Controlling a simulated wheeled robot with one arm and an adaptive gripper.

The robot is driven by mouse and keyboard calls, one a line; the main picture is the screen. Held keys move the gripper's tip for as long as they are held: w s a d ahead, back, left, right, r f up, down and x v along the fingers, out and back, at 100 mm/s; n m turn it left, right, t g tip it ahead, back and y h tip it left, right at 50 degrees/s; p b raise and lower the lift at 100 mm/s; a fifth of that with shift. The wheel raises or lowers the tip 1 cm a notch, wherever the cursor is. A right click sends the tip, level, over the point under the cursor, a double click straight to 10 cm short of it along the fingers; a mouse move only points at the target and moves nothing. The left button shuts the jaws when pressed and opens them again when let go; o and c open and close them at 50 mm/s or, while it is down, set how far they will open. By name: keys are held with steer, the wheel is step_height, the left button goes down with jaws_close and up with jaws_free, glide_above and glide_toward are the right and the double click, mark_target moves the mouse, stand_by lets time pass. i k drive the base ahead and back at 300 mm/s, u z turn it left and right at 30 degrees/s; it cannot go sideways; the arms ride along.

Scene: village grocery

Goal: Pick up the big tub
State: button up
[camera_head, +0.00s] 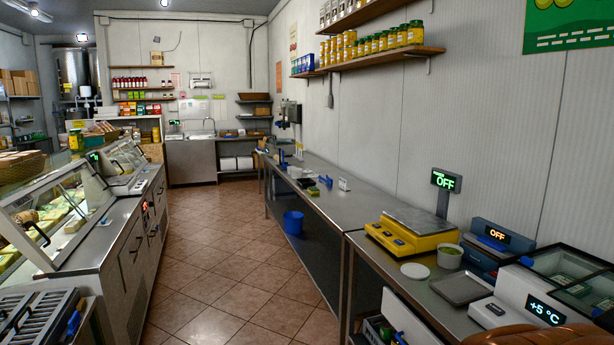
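No object is clearly marked as the big tub. A small round white tub (449,257) with something green inside stands on the right-hand metal counter (385,262), just right of the yellow scale (398,240). A flat round white disc like a lid (414,271) lies in front of the scale. A blue bucket-like container (293,222) sits lower down by the long steel table. My gripper is not in view, so its state and distance to these things do not show.
A glass display counter (55,205) lines the left. The tiled floor (225,265) between is clear.

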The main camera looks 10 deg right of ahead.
mark_target(295, 173)
steer(key=u, duration=0.1)
steer(key=i, duration=2.05)
steer(key=u, duration=0.2)
steer(key=i, duration=4.65)
steer(key=z, duration=0.15)
